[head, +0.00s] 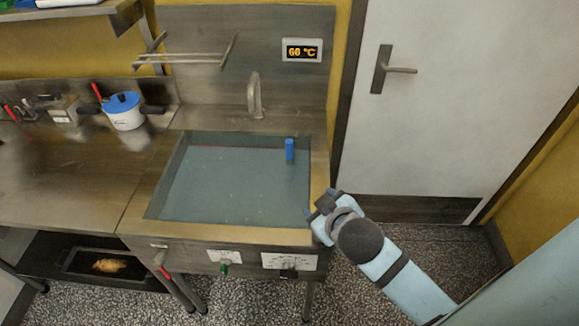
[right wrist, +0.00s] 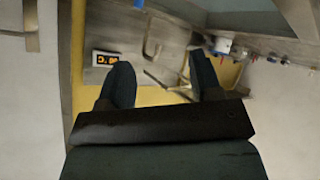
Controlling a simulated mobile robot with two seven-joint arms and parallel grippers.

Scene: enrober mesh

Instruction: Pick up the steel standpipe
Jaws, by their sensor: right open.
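No bare steel standpipe shows clearly. A blue upright cylinder (head: 289,149) sticks up from the water at the right rear of the sink (head: 155,207); it may be the standpipe's top, and anything below it is hidden by the cloudy water. My right gripper (head: 318,204) is at the sink's right front edge, to the right of and nearer than the blue cylinder, apart from it. In the right wrist view the two dark fingers of this gripper (right wrist: 163,84) are spread with nothing held. My left gripper is in neither view.
A tap (head: 254,95) stands behind the sink, below a wall rack (head: 185,58) and a 60 °C display (head: 302,50). A blue-and-white pot (head: 123,112) stands on the steel counter (head: 60,190) at left. A door (head: 450,100) is at right.

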